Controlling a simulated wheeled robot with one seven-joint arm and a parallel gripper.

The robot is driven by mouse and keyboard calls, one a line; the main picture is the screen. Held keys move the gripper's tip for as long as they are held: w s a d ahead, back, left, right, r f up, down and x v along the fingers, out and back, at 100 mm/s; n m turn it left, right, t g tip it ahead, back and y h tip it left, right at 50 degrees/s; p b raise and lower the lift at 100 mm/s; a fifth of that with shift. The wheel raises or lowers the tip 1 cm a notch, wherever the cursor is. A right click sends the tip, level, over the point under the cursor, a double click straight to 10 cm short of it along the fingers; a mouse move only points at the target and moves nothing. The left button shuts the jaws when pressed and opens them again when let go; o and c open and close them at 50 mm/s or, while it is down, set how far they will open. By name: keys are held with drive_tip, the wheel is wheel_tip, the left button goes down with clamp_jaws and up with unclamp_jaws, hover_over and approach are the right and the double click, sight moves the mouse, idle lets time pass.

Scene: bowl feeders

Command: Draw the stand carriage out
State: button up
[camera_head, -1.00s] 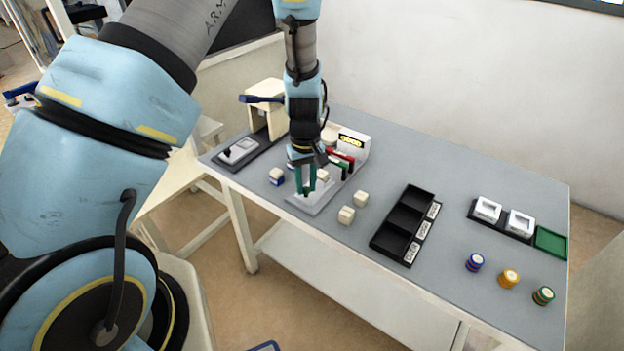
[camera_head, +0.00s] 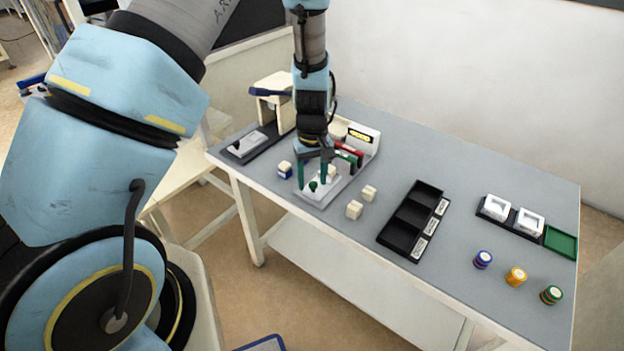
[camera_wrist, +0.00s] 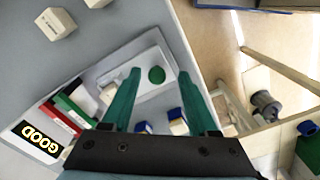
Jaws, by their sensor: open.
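A pale carriage plate (camera_head: 322,192) with a green knob (camera_head: 313,186) lies on the grey base of the stand with the "GOOD" sign (camera_head: 361,139). The plate (camera_wrist: 118,68) and the round knob (camera_wrist: 157,75) also show in the wrist view. My gripper (camera_head: 312,183) points down over the plate, its green fingers apart and empty. In the wrist view the knob appears between the fingertips of my gripper (camera_wrist: 159,72). I cannot tell the exact height of the fingertips above the plate. A second pale plate with a black knob (camera_head: 248,144) lies by the wooden stand (camera_head: 272,88) at the left.
Red and green upright pieces (camera_head: 348,152) stand close right of my gripper. A blue-and-white block (camera_head: 285,169) is at its left. Two cream blocks (camera_head: 354,209) lie to the right, before a black three-part tray (camera_head: 408,222). Colored stacks (camera_head: 515,277) stand farther right.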

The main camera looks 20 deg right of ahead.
wheel_tip(320, 180, up, 10)
drive_tip(key=b, duration=0.2)
drive_tip(key=shift+r, duration=0.2)
idle(0.3)
drive_tip(key=s+a+r, duration=0.1)
drive_tip(key=a+r, duration=0.3)
drive_tip(key=a, duration=1.1)
drive_tip(key=s+a+r+t, duration=0.1)
drive_tip(key=a+r, duration=0.3)
drive_tip(key=a, duration=1.2)
drive_tip(key=shift+t, duration=0.3)
